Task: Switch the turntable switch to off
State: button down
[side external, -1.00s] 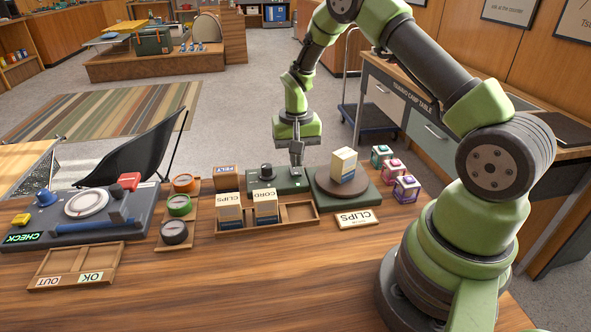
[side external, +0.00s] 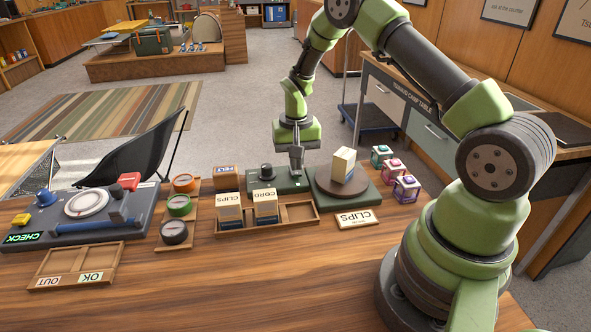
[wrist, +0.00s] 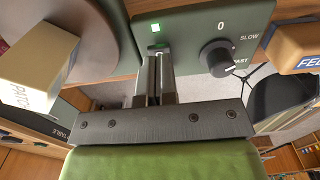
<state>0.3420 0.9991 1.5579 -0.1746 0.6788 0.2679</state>
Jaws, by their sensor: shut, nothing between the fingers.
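The green turntable base (side external: 360,196) has a round brown platter (side external: 328,187) with a cream and blue box (side external: 343,165) on it. My gripper (side external: 297,170) points down at the panel, right of the knob in the side view. Its fingers (wrist: 159,57) are shut and empty, partly covering the small part; contact is unclear.
A wooden tray (side external: 298,214) with CLIPS and CORD boxes stands in front of the panel. A FELT box (side external: 226,178) is left of it. Several small coloured cubes (side external: 393,173) stand at right. The table front (side external: 250,290) is clear.

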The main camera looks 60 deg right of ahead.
jog(key=shift+f, duration=0.8)
jog(key=shift+r, duration=3.5)
jog(key=shift+r, duration=0.25)
jog(key=s+a+r+n+t, duration=0.1)
jog(key=s+a+r+t, duration=0.2)
jog(key=r, duration=0.5)
jog(key=s+a+r+n+t, duration=0.1)
jog(key=s+a+r, duration=0.2)
jog(key=a+r, duration=0.35)
jog(key=s+a+r+n+t+y, duration=0.1)
jog(key=s+a+r, duration=0.1)
jog(key=s, duration=0.5)
jog(key=s+a+r+n+t+y, duration=0.1)
jog(key=s+a+r+n+t, duration=0.1)
jog(key=s, duration=0.4)
jog(key=shift+s+a+r, duration=0.4)
jog(key=shift+a+r, duration=0.3)
jog(key=shift+r, duration=0.25)
